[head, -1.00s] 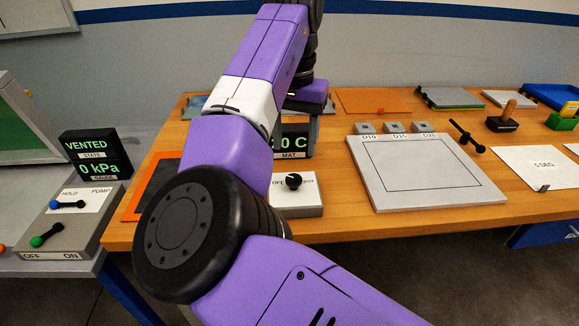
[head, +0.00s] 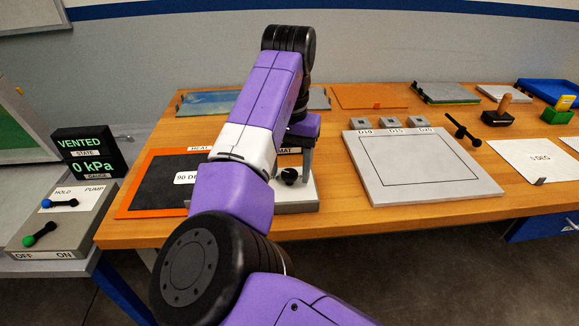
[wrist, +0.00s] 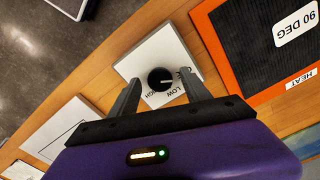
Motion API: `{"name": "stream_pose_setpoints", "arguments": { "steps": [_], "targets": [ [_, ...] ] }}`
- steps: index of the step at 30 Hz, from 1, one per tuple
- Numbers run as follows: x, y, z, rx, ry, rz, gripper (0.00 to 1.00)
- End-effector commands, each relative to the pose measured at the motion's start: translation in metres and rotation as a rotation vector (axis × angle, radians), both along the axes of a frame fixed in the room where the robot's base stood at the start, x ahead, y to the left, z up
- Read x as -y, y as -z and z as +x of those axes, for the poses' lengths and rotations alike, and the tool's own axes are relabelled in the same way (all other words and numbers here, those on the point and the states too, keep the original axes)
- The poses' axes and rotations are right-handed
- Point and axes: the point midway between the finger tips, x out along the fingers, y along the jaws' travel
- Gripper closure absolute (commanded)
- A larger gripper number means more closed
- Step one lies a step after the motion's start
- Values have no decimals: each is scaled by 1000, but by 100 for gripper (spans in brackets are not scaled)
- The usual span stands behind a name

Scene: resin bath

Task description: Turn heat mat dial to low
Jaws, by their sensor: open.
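The heat mat dial (head: 290,176) is a round black knob on a pale control box (head: 300,195) at the bench's front edge. In the wrist view the knob (wrist: 160,80) lies between the fingertips of my gripper (wrist: 159,77), which is open, with one finger on either side and gaps to the knob. LOW and HIGH lettering shows beside the knob; the OFF lettering is partly hidden by a finger. A light mark on the knob faces right, roughly toward OFF. In the head view my gripper (head: 296,164) is down at the dial, partly hidden by my arm.
The black heat mat (head: 150,184) with an orange border and a 90 DEG label lies left of the box. A grey framed plate (head: 480,190) lies to the right. The mat's display is mostly hidden behind my arm. A vacuum pump panel (head: 75,220) stands at far left.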

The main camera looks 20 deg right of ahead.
Motion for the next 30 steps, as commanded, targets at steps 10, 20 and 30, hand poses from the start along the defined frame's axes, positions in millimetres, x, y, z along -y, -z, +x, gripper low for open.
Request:
{"name": "stream_pose_setpoints", "arguments": {
  "steps": [10, 20, 30],
  "targets": [
    [0, 0, 0, 0, 0, 0, 100],
    [1, -2, 0, -1, 39, -2, 100],
    [2, -4, -1, -3, 261, -4, 100]
  ]
}}
